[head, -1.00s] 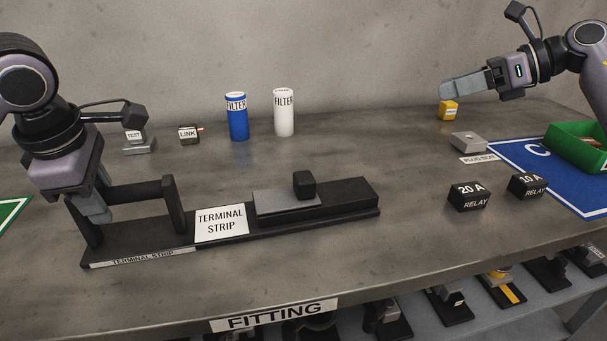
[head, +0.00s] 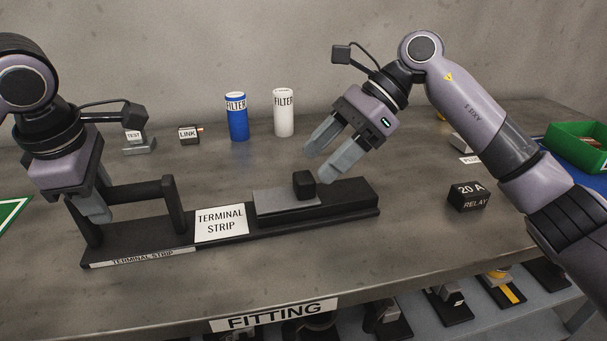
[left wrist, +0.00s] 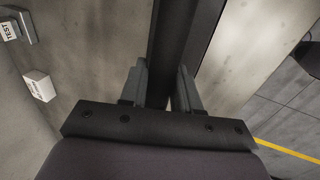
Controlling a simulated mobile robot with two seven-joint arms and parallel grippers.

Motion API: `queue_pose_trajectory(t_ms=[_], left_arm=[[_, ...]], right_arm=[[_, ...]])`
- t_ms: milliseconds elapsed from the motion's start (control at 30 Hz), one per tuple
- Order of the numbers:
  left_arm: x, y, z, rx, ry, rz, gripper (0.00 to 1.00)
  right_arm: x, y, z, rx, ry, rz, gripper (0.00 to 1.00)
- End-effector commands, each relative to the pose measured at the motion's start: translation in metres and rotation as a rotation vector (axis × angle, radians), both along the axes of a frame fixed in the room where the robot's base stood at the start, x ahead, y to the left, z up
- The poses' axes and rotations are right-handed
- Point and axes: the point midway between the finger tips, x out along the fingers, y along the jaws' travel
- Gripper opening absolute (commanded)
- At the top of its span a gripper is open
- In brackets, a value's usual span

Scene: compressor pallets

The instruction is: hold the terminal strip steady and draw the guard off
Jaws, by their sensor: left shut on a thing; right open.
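The terminal strip (head: 220,222) is a long black base on the bench with a white label and a raised handle frame at its left end. The guard (head: 284,202) is a flat grey plate with a black knob (head: 304,184) on top, lying on the strip's right half. My left gripper (head: 98,213) is shut on the handle bar of the strip; the dark bar also shows between its fingers in the left wrist view (left wrist: 174,50). My right gripper (head: 322,166) is open and empty, fingers pointing down-left, just above and behind the knob, seemingly not touching it.
A blue filter (head: 237,118) and a white filter (head: 284,112) stand behind the strip. A link block (head: 189,135) and a test block (head: 137,140) are back left. A 20 A relay (head: 467,196) and a green bin (head: 580,148) lie right. The bench's front edge carries a fitting sign (head: 274,315).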

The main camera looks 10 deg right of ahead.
Motion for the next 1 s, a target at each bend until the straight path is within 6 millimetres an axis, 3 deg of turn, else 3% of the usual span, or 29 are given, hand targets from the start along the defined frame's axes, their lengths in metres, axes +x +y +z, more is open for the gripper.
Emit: queue_pose_trajectory(t_ms=[300,667,700,900,1000], left_arm=[[0.0,0.002,-0.006,0.005,0.009,0.007,0.0],[0.0,0.002,-0.006,0.006,0.009,0.007,0.0],[0.0,0.002,-0.006,0.006,0.009,0.007,0.0],[0.0,0.002,-0.006,0.006,0.009,0.007,0.0],[0.0,0.002,-0.006,0.006,0.01,0.006,0.0]], right_arm=[[-0.001,0.032,-0.033,0.001,0.001,-0.002,0.68],[-0.001,0.036,-0.036,0.001,0.0,-0.003,0.68],[-0.001,0.036,-0.036,0.001,0.0,-0.003,0.62],[-0.001,0.035,-0.036,0.001,-0.001,-0.004,0.0],[-0.001,0.033,-0.036,0.001,0.0,-0.004,0.0]])
